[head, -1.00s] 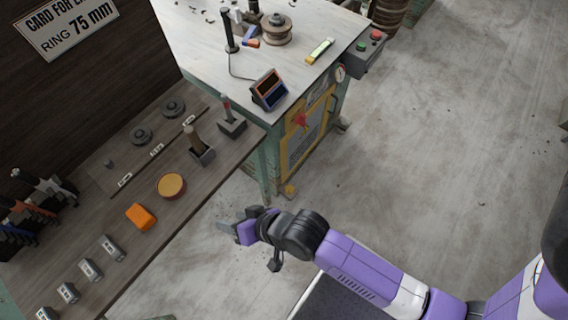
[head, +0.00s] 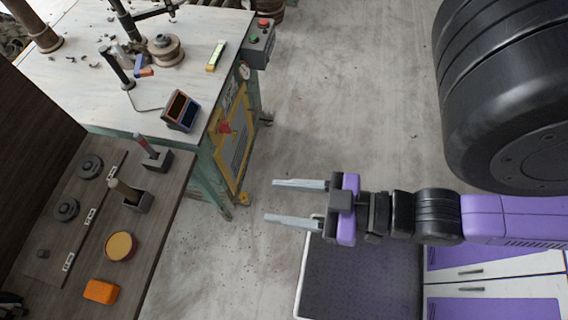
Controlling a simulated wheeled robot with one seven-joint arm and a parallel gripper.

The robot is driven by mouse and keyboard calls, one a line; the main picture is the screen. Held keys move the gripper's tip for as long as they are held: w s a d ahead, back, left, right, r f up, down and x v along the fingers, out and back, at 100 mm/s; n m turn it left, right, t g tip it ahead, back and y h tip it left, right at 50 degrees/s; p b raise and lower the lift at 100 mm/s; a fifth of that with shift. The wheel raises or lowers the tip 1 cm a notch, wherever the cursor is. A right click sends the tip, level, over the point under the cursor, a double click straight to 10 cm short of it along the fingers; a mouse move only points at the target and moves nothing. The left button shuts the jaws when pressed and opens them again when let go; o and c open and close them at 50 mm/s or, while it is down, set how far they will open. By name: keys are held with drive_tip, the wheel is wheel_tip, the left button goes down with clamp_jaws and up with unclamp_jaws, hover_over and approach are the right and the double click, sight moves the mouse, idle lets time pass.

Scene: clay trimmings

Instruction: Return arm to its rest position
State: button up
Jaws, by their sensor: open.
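My gripper (head: 270,202) is open and empty, with its two long grey fingers apart and pointing left. It is over the bare floor, right of the wooden bench and in front of the white-topped worktable. My purple and black arm stretches from it to the right edge of the picture, above a dark tray-like surface and white drawers. Nothing is between the fingers, and they touch nothing that I can see.
The wooden bench (head: 165,215) holds an orange block (head: 101,291), a round yellow-topped tin (head: 120,246), dark discs and two tools in holders. The floor (head: 345,110) beyond my gripper is clear.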

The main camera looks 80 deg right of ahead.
drive_tip(key=shift+f, duration=0.1)
wheel_tip(320, 180, down, 6)
drive_tip(key=b, duration=0.6)
drive_tip(key=shift+f, duration=0.15)
idle(0.4)
